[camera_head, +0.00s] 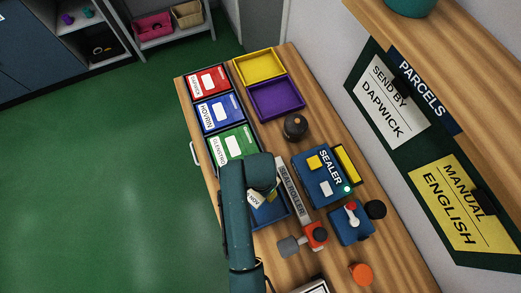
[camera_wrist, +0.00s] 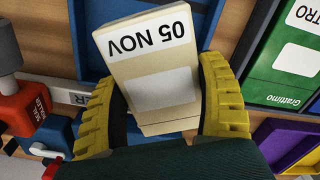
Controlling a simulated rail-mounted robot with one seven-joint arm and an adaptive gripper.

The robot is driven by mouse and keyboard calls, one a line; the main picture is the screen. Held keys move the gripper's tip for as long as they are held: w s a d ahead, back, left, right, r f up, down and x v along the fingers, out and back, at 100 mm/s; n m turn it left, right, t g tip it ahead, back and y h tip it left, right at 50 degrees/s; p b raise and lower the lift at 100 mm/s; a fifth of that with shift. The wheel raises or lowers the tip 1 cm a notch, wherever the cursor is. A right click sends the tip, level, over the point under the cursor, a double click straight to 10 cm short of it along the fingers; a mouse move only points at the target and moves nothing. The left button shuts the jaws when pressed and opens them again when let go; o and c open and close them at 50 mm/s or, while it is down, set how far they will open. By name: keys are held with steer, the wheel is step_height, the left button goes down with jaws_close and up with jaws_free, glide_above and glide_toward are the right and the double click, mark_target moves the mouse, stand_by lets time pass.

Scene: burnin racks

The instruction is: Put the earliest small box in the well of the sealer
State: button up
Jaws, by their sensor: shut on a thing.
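My gripper (camera_wrist: 160,100) has its two yellow pads shut on a small cream box (camera_wrist: 155,60). The box carries a label reading "05 NOV" in the wrist view. It is held over the blue tray (camera_wrist: 90,45); whether it touches the tray I cannot tell. In the head view my arm covers most of the gripper and part of the blue tray (camera_head: 273,216). The blue sealer (camera_head: 313,184) stands right of the gripper, with a yellow block, a white patch and a green light. Which part is its well I cannot tell.
Red (camera_head: 206,84), blue (camera_head: 217,112) and green (camera_head: 232,145) labelled folders line the left edge. Yellow (camera_head: 260,67) and purple (camera_head: 274,98) trays lie at the back. A black knob (camera_head: 295,126), an orange roller device (camera_head: 314,236) and a red-switched blue unit (camera_head: 350,222) stand nearby.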

mark_target(259, 197)
steer(key=s+r+m+p, duration=0.1)
steer(key=r+m+p, duration=0.1)
steer(key=m, duration=0.1)
steer(key=s+r+m+p, duration=0.1)
steer(key=shift+s+a+m, duration=0.25)
steer(key=shift+s+m, duration=0.05)
steer(key=shift+s, duration=0.05)
steer(key=shift+s+m, duration=0.15)
steer(key=shift+m, duration=0.15)
step_height(259, 197, down, 10)
steer(key=shift+f+b, duration=0.25)
steer(key=shift+b, duration=0.65)
steer(key=o, duration=1.2)
steer(key=shift+o, duration=0.2)
steer(key=shift+r, duration=0.1)
